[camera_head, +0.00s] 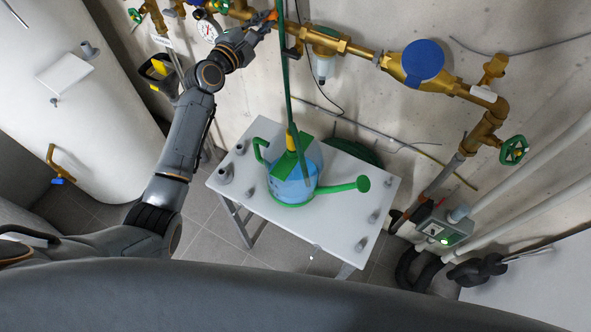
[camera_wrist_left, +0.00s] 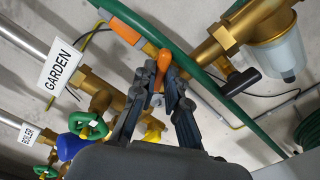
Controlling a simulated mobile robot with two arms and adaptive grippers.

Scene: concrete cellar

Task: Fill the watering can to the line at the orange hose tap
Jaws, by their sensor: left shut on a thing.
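The watering can (camera_head: 294,186) stands on the white table, with a see-through blue body, a green handle at left and a green spout (camera_head: 340,188) pointing right. The green hose (camera_head: 286,85) hangs down to it, and its yellow end piece (camera_head: 291,140) is at the can's top. Any fill line and the exact water level are too small to make out. My left gripper (camera_head: 266,22) is up at the brass pipework, shut on the orange tap handle, which shows between the fingers in the left wrist view (camera_wrist_left: 163,62). My right gripper is not in view.
The white table (camera_head: 352,238) holds several small grey pieces near its edges. Brass pipes with a blue-capped fitting (camera_head: 424,62) and a green handwheel (camera_head: 514,150) run along the wall. A GARDEN sign (camera_wrist_left: 61,67) hangs beside the tap. A white tank stands at left.

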